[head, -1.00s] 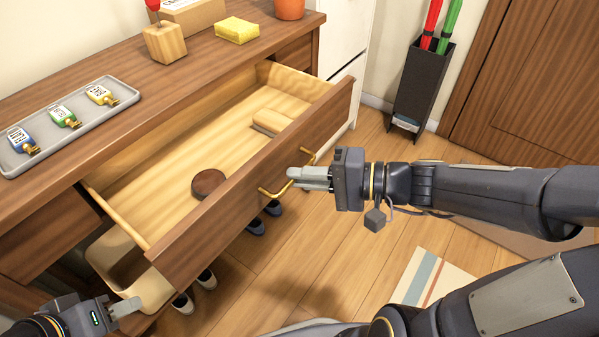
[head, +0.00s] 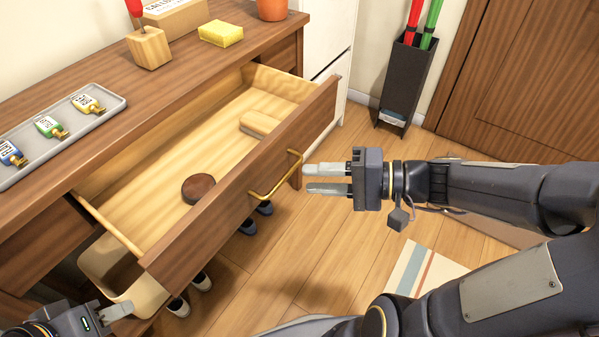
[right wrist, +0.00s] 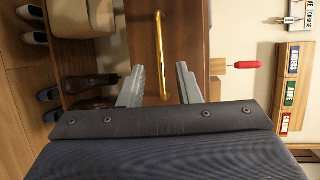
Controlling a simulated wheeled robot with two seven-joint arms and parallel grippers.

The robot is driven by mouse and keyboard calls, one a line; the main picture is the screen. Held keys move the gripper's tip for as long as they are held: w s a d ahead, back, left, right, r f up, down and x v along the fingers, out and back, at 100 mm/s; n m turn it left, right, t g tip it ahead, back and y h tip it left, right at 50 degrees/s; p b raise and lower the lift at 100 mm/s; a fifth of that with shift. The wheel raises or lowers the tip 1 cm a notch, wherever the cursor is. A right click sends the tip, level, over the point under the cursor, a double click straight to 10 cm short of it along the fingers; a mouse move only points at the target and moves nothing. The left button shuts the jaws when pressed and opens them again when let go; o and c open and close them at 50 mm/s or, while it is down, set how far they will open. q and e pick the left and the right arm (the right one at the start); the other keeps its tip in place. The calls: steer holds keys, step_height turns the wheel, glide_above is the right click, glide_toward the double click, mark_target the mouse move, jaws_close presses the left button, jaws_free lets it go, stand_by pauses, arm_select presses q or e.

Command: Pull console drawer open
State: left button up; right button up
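The wooden console drawer (head: 240,203) stands pulled out from the console (head: 150,92), its inside in plain view. Its brass handle (head: 276,182) is on the front panel and also shows in the right wrist view (right wrist: 160,60). My right gripper (head: 307,179) is open and empty, just to the right of the handle and apart from it. In the right wrist view the handle lies between the two spread fingers' lines, ahead of them. My left gripper (head: 122,310) is at the lower left near a tan bin, partly cut off; its finger opening is unclear.
In the drawer lie a dark round object (head: 198,188) and a light wooden block-like brush (head: 260,124). On the console top are a tray (head: 112,108) with tagged keys, a sponge (head: 221,33) and a wooden block (head: 150,48). Shoes stand below; an umbrella stand (head: 401,85) is behind.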

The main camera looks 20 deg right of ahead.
steer(key=v, duration=0.2)
steer(key=shift+s+d, duration=0.2)
steer(key=shift+d, duration=0.1)
steer(key=s+a+f+n+g+h, duration=0.2)
steer(key=s+f+n+g+h, duration=0.25)
steer(key=s+h, duration=0.3)
step_height(320, 180, up, 31)
steer(key=d+t+h+p, duration=0.2)
steer(key=p, duration=2.9)
steer(key=shift+s+d+n, duration=0.25)
steer(key=shift+s+n, duration=0.05)
steer(key=shift+n, duration=0.15)
